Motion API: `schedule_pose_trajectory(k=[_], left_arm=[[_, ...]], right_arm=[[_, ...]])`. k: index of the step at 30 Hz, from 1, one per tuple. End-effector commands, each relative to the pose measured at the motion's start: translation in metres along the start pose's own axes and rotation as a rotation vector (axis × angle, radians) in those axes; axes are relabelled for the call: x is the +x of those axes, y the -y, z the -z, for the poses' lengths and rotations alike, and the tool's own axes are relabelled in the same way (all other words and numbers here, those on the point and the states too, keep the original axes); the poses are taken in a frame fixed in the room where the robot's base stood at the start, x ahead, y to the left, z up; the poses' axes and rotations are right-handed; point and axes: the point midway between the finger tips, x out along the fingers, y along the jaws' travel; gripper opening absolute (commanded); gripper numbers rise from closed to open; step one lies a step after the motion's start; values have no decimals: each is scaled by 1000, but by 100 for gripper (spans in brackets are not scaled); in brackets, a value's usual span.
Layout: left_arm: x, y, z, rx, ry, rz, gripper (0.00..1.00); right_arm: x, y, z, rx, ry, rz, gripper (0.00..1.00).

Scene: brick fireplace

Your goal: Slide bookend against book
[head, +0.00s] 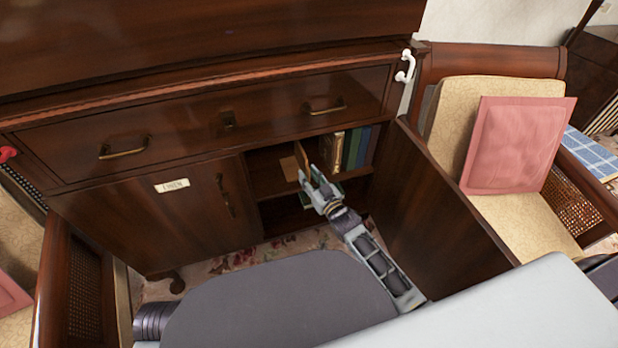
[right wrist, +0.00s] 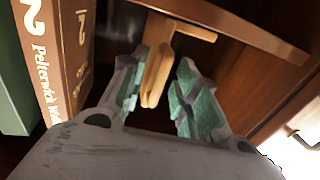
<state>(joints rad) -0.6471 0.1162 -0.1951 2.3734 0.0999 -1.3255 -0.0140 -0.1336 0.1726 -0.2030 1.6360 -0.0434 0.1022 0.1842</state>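The wooden bookend (head: 291,168) is on the cabinet's upper shelf, left of the books and apart from them in the head view. The row of books (head: 354,148) stands upright toward the shelf's right side. My right gripper (head: 317,184) reaches into the open cabinet at the bookend. In the right wrist view the bookend (right wrist: 158,70) shows between the two green-padded fingers, which are apart, with a gap on its right. A brown book (right wrist: 60,60) with gold lettering stands left of the fingers. My left gripper is not in view.
The open cabinet door (head: 437,200) stands right of my right arm. The closed door (head: 155,215) is left of the opening, and a drawer (head: 225,115) is above. A lower shelf is partly hidden behind my gripper. A cushioned chair (head: 500,170) stands at the right.

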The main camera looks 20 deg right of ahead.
Motion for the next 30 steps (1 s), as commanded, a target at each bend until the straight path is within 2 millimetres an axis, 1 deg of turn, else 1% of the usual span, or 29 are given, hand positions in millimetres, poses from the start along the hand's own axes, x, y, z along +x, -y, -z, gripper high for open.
schedule_pose_trajectory(k=[11, 14, 18, 19, 30], left_arm=[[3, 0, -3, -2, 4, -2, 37], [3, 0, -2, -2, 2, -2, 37], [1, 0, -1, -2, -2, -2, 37], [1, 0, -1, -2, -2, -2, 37], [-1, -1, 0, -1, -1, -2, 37]], right_arm=[[3, 0, 1, 0, 0, 0, 31], [3, 0, 1, 0, 0, 0, 20], [3, 0, 1, -1, 0, 0, 2], [3, 0, 1, -1, 0, 0, 0], [2, -2, 1, -1, 0, 1, 0]])
